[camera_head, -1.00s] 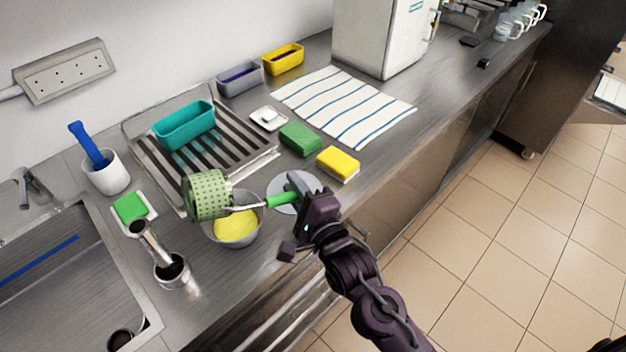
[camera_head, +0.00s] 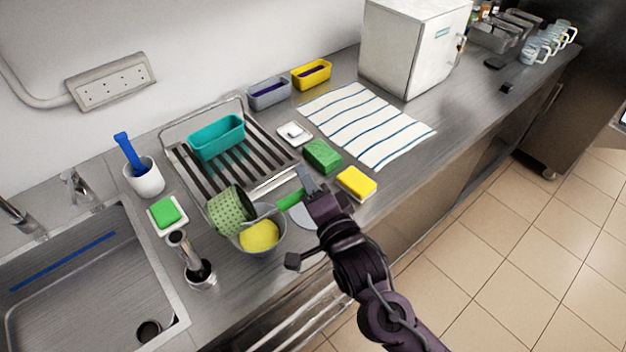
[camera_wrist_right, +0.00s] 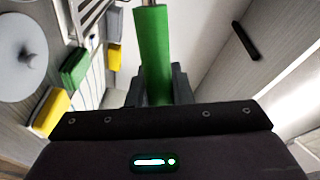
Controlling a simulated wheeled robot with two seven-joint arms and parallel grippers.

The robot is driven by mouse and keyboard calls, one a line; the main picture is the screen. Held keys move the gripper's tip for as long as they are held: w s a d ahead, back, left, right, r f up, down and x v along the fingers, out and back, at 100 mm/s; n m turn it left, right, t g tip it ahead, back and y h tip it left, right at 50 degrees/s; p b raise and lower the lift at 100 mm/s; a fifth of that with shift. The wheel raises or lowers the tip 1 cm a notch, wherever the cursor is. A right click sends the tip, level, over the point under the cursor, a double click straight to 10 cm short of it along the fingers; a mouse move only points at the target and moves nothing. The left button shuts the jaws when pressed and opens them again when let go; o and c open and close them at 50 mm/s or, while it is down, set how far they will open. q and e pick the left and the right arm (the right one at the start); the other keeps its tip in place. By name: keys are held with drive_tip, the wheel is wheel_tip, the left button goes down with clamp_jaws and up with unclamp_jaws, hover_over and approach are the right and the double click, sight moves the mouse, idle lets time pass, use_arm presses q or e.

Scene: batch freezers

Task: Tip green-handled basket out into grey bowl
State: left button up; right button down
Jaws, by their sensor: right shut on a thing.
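The green perforated basket (camera_head: 231,211) is tilted at the left rim of the grey bowl (camera_head: 280,231), partly over it in the head view. Whether it touches the bowl is unclear, and I cannot see inside the basket. Something yellow (camera_head: 259,236) lies in the bowl. My right gripper (camera_head: 312,200) is to the right of the bowl, shut on the basket's green handle (camera_head: 290,201). The handle also shows between the fingers in the right wrist view (camera_wrist_right: 153,55). My left gripper is not in view.
A pale disc (camera_head: 305,216) lies under the gripper. A green sponge (camera_head: 322,156) and a yellow sponge (camera_head: 357,183) lie behind it. A drying rack (camera_head: 262,160) holds a teal bin (camera_head: 216,138).

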drive_tip(key=s+a+r+n+p, duration=0.4)
drive_tip(key=a+r+n+p, duration=0.6)
drive_tip(key=a+r+n, duration=0.2)
drive_tip(key=shift+s+a+r+n, duration=0.15)
drive_tip(key=shift+s+a+n, duration=0.2)
drive_tip(key=shift+n, duration=0.85)
drive_tip(key=shift+s, duration=0.1)
drive_tip(key=shift+d, duration=0.15)
